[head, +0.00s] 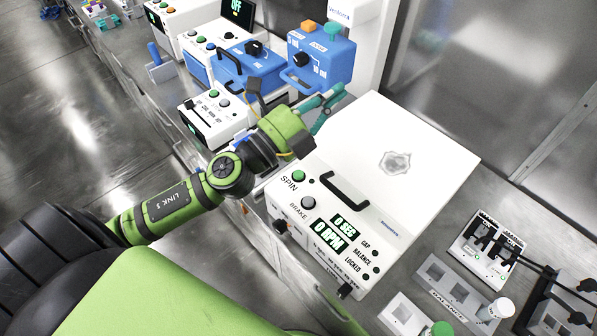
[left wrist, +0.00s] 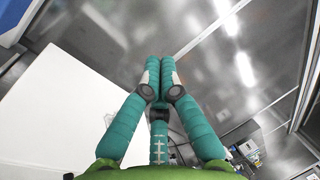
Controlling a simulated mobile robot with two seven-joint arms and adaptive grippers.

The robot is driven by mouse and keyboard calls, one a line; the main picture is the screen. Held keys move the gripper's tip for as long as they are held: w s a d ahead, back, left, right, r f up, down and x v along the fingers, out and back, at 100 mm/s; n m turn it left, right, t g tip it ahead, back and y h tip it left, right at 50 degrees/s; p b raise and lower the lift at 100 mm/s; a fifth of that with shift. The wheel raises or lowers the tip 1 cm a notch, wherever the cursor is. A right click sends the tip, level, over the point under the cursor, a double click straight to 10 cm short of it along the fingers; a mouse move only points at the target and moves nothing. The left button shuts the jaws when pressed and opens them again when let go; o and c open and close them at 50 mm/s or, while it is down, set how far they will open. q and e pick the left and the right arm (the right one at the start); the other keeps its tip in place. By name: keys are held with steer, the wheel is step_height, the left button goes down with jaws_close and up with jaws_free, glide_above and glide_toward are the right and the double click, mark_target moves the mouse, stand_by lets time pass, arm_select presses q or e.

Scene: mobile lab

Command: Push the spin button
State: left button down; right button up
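The green spin button (head: 299,175) sits on the front panel of a white centrifuge (head: 420,150), next to the printed word SPIN. A dark brake button (head: 310,202) is just below it. The display (head: 335,231) reads 0 SEC and 0 RPM. My left gripper (head: 336,93) is above the centrifuge's back left corner, up and to the right of the spin button in the head view and apart from it. In the left wrist view its teal fingers (left wrist: 160,62) are together with nothing between them. The spin button does not show there. My right gripper is not in view.
A black handle (head: 345,190) stands up near the buttons. A balance rack (head: 448,290) and a black-and-white rack (head: 487,245) lie to the right.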

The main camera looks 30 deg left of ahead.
arm_select(q)
steer(key=d+m+g+h, duration=0.3)
steer(key=m+g+h, duration=0.15)
steer(key=m, duration=0.35)
steer(key=m+g+y, duration=0.7)
steer(key=m+g, duration=0.2)
steer(key=m, duration=0.4)
glide_above(295, 175)
step_height(295, 175, down, 12)
steer(key=f, duration=0.1)
steer(key=shift+r+h, duration=0.25)
steer(key=shift+h, duration=0.1)
step_height(295, 175, down, 8)
steer(key=b, duration=0.5)
steer(key=shift+d+r, duration=0.1)
steer(key=shift+f+b, duration=0.5)
steer(key=shift+b, duration=0.05)
steer(key=shift+f, duration=0.1)
steer(key=shift+f+b, duration=0.3)
steer(key=shift+b, duration=0.3)
